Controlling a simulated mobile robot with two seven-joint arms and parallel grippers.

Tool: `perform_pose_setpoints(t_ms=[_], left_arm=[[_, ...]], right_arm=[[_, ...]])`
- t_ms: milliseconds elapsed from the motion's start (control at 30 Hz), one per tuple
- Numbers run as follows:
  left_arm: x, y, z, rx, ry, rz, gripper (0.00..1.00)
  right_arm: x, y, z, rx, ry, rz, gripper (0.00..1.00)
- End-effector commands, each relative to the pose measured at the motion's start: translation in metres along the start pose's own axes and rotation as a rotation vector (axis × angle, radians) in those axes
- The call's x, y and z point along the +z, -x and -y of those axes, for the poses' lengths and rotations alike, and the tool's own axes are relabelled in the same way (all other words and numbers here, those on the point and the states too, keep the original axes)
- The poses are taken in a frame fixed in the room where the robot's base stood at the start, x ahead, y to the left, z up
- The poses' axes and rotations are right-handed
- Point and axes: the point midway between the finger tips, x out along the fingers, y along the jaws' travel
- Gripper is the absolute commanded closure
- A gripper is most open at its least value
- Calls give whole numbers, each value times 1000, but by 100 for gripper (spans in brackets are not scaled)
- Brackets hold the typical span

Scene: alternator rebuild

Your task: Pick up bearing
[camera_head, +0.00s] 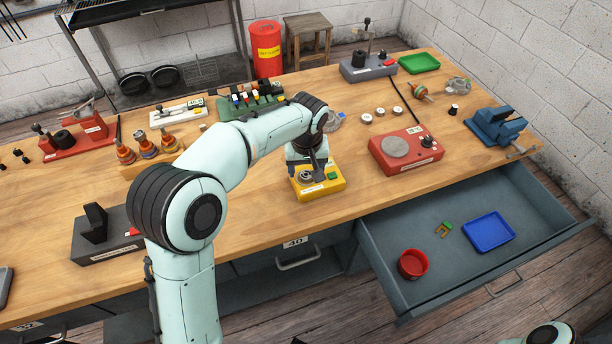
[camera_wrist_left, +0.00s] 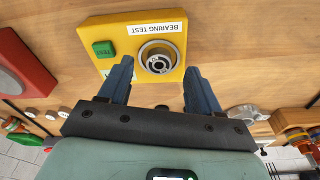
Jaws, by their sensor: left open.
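A metal ring-shaped bearing (camera_wrist_left: 158,62) sits in the round seat of the yellow bearing test unit (camera_wrist_left: 118,30), which has a green button (camera_wrist_left: 103,49) beside it. In the head view the yellow unit (camera_head: 328,187) stands near the front edge of the bench, with the bearing (camera_head: 304,177) partly hidden by my gripper. My left gripper (camera_wrist_left: 160,66) is open above the unit, and in the wrist view its two blue fingers lie either side of the bearing with nothing between them held. My right gripper is out of view.
A red unit (camera_head: 404,151) with a round plate stands right of the yellow one. Several small round parts (camera_head: 381,112) lie behind it. A blue vise (camera_head: 496,127) is at the right. The open drawer (camera_head: 390,262) holds a red bowl (camera_head: 413,264) and blue tray (camera_head: 488,230).

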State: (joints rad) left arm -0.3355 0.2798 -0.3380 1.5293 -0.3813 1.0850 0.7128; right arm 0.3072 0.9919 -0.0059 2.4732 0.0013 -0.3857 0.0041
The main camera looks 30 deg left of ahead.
Motion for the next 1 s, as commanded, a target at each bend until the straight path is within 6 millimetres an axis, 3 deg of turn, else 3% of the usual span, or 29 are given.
perform_pose_setpoints(t_ms=[133, 400, 500, 533, 567, 600, 1000], left_arm=[[1, -17, -1, -1, -1, 1, 37], [0, -19, -1, 1, -1, 0, 37], [0, -19, -1, 1, -1, 0, 69], [0, -19, -1, 1, -1, 0, 76], [0, -19, -1, 2, -1, 0, 77], [0, -19, -1, 1, -1, 0, 99], [1, -20, -1, -1, -1, 2, 97]], right_arm=[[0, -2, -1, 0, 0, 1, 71], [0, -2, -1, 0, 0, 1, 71], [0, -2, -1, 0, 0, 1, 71], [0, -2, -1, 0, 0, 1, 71], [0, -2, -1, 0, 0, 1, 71], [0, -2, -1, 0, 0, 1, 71], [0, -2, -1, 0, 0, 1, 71]])
